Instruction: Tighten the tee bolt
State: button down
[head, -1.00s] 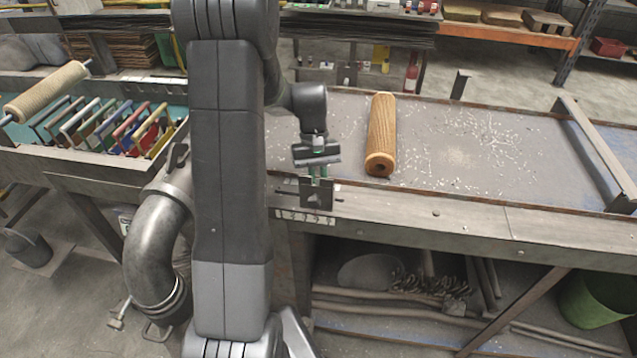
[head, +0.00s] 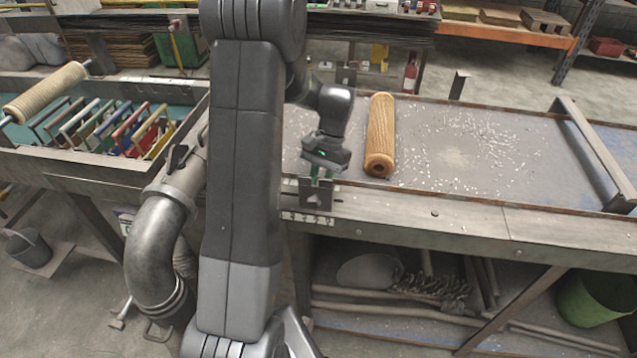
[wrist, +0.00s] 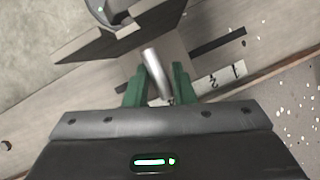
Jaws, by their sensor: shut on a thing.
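The tee bolt's silver bar (wrist: 152,66) shows in the wrist view, slanted between my green fingertips. My gripper (wrist: 158,86) is shut on it. In the head view my gripper (head: 321,174) points down at the dark bracket (head: 316,197) on the bench's front edge. The bolt is too small and covered to make out there. The bracket's dark plate (wrist: 98,46) shows in the wrist view just beyond the fingers. The bolt's lower part and thread are hidden.
A scale strip with digits (head: 306,217) runs along the edge below the bracket. A tan roll (head: 380,135) lies on the bench to the right of my gripper, amid scattered white bits. A rack of coloured frames (head: 110,125) stands at left.

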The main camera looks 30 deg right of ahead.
jog(key=c, duration=2.1)
grip_release()
jog(key=shift+d+m+t, duration=0.1)
jog(key=shift+m+t, duration=0.2)
jog(key=shift+m, duration=0.5)
jog(key=o, duration=1)
jog(key=shift+s+d, duration=0.15)
jog(key=shift+d, duration=0.05)
jog(key=shift+r, duration=0.1)
jog(key=b+v, duration=0.1)
jog(key=v, duration=1.2)
jog(key=shift+d+r, duration=0.2)
jog(key=shift+r, duration=0.05)
